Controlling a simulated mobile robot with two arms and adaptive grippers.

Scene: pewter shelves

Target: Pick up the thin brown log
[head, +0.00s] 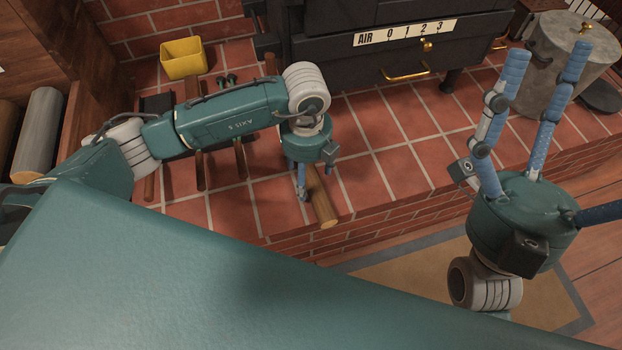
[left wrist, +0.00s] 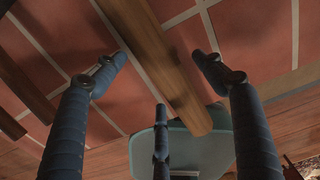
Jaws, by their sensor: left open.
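A brown log (head: 322,205) lies on the red tile hearth, its pale cut end near the hearth's front edge. My left gripper (head: 312,182) is above it, pointing down, with its fingers around the log's near part. In the left wrist view the log (left wrist: 165,60) runs between the spread fingers of my left gripper (left wrist: 160,75), which is open and holds nothing. Finger contact with the log cannot be told. My left arm hides much of the log in the head view. My right gripper (head: 545,75) is open and empty, raised at the right with its fingers pointing up.
Several other brown logs (head: 201,172) lie to the left, partly under my left arm. A yellow bin (head: 183,58) stands at the back left. A black stove (head: 345,70) stands behind, and a grey lidded pot (head: 560,70) at the right. Tiles right of the log are clear.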

